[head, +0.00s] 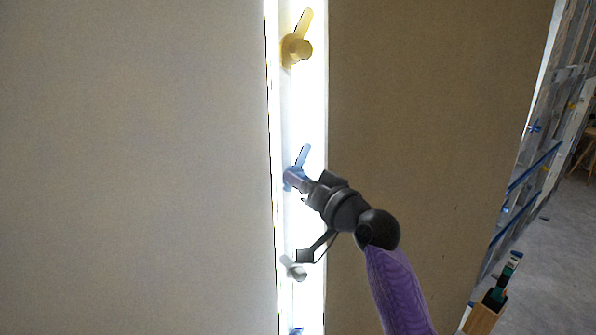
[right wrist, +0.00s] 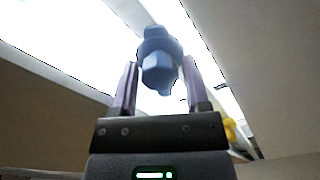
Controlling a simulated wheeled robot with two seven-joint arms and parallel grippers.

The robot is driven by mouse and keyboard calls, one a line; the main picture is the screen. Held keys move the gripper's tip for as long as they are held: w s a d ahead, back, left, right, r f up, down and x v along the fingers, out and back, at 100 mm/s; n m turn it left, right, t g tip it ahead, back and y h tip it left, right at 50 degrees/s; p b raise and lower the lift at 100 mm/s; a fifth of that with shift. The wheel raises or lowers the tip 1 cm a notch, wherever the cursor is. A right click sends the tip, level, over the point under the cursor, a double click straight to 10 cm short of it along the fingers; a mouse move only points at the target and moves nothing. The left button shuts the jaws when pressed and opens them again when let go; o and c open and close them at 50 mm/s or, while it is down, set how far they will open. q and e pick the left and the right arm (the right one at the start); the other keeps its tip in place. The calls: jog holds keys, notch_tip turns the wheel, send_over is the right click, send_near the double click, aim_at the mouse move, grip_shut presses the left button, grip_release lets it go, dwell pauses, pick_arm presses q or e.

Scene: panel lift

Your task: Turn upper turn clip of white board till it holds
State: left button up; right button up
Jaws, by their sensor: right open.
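A blue turn clip (head: 293,177) sits midway up a bright white vertical strip (head: 312,110), its lever pointing up and slightly right. A yellow turn clip (head: 297,48) sits higher on the strip, its lever also tilted up and right. My right gripper (head: 307,187) is at the blue clip, coming from the lower right. In the right wrist view the blue clip (right wrist: 158,62) stands between the two open fingers; contact cannot be told. A pale board (head: 140,160) fills the left side. My left gripper is out of view.
A brown board (head: 420,100) stands right of the strip. A grey clip (head: 296,271) sits lower on the strip, beneath my right arm, and a blue piece (head: 296,331) shows at the bottom edge. A wooden box with tools (head: 485,317) stands lower right, beside open grey floor (head: 555,260).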

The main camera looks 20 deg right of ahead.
jog(key=shift+x, duration=0.85)
grip_shut()
